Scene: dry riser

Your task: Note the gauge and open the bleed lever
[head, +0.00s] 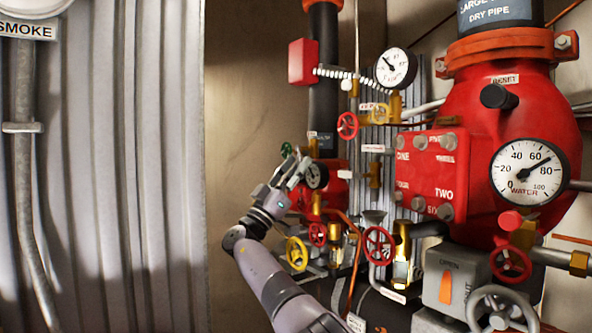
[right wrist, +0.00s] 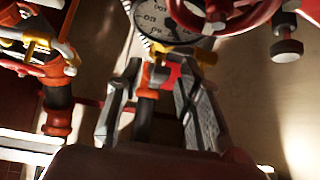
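A white-faced gauge marked WATER (head: 529,172) is on the red valve body; its needle points between 60 and 80. Another gauge (head: 396,68) stands higher, its needle toward upper left. A gauge (right wrist: 175,45) lies beyond, upside down. I cannot tell which part is the bleed lever. My left gripper is not in view.
An orange handle (head: 446,287) sits on a grey box marked OPEN and SHUT. Red handwheels (head: 379,245) and a yellow one (head: 297,254) crowd the pipework near my right arm. A grey wheel (head: 502,312) is at lower right.

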